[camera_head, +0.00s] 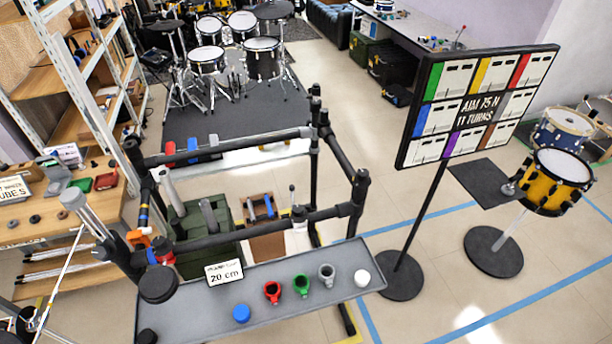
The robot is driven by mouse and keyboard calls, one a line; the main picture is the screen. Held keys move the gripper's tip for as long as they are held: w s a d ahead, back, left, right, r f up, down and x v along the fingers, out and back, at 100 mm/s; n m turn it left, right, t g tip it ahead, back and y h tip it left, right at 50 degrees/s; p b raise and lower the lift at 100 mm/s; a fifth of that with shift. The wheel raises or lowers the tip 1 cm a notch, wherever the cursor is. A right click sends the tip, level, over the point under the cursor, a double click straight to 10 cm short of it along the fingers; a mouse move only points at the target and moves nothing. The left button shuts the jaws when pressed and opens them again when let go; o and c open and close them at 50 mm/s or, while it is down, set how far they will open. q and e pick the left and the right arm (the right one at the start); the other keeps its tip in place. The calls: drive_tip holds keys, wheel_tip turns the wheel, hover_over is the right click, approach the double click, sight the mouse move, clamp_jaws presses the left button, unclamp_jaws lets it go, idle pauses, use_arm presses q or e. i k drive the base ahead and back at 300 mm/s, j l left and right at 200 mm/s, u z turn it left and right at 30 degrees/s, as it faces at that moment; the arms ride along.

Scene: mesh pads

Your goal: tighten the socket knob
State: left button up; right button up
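No part is clearly marked as the socket knob, and I cannot tell which one it is. A grey tray (205,317) in front of a black tube rack (235,150) holds a blue cap (241,313), a red socket piece (272,291), a green socket piece (301,286), a grey socket piece (326,274) and a white cap (362,278). An orange clamp (138,239) sits at the rack's left corner, with small blue and red parts close by. A black round pad (158,284) is at the tray's left end. Neither of my grippers shows.
A board (477,107) reading "AIM 75 N 11 TURNS" stands right of the rack. A card (224,272) reads "20 cm". A wooden bench (85,210) and shelves are at left. A yellow drum (556,181) is at right. Floor at front right is mostly clear.

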sight(101, 251)
drive_tip(key=u, duration=1.45)
drive_tip(key=i+j+u, duration=0.15)
drive_tip(key=i+u, duration=0.2)
drive_tip(key=i, duration=0.15)
drive_tip(key=i+u, duration=0.35)
drive_tip(key=i, duration=0.1)
